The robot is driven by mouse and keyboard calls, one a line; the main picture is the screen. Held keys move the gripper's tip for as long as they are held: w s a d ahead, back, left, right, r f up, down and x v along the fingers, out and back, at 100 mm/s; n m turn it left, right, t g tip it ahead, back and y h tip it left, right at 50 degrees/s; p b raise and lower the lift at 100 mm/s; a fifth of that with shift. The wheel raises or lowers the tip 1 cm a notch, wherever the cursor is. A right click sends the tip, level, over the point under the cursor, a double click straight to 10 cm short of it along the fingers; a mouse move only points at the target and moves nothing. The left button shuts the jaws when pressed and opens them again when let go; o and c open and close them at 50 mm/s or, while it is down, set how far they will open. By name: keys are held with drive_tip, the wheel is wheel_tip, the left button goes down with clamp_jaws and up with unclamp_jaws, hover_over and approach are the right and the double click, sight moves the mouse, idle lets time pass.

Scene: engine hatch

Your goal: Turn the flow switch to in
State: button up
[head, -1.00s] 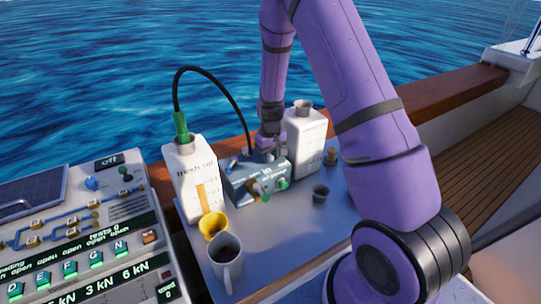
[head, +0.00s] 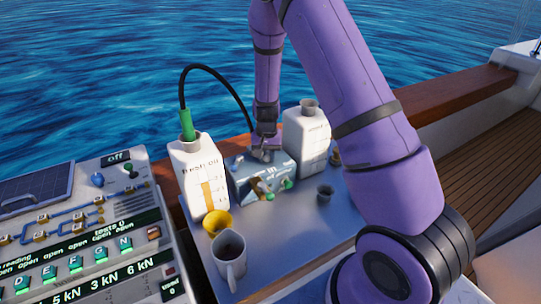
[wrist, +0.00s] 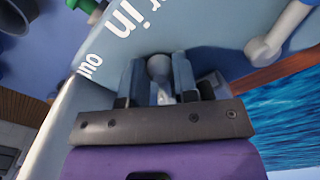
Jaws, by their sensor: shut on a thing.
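The grey-blue pump box (head: 245,185) stands on the table between two white bottles. My gripper (head: 263,154) is down at its top rear edge. In the wrist view the fingers of my gripper (wrist: 158,82) stand on either side of a small grey rounded knob (wrist: 159,67), the flow switch, and are shut on it. The words "in" and "out" show on the box face beside it. The switch's lower part is hidden by the fingers and the gripper's plate. I cannot tell exactly which word the switch points to.
A white bottle marked "fresh oil" (head: 200,182) with a green spout and black hose stands left, another white bottle (head: 306,140) right. A control panel (head: 80,235) is at left.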

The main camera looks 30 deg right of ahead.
drive_tip(key=shift+w+a+m, duration=0.25)
drive_tip(key=shift+m, duration=0.4)
drive_tip(key=shift+w+a+m, duration=0.2)
drive_tip(key=shift+a+m, duration=0.05)
drive_tip(key=shift+m, duration=0.4)
drive_tip(key=o, duration=0.9)
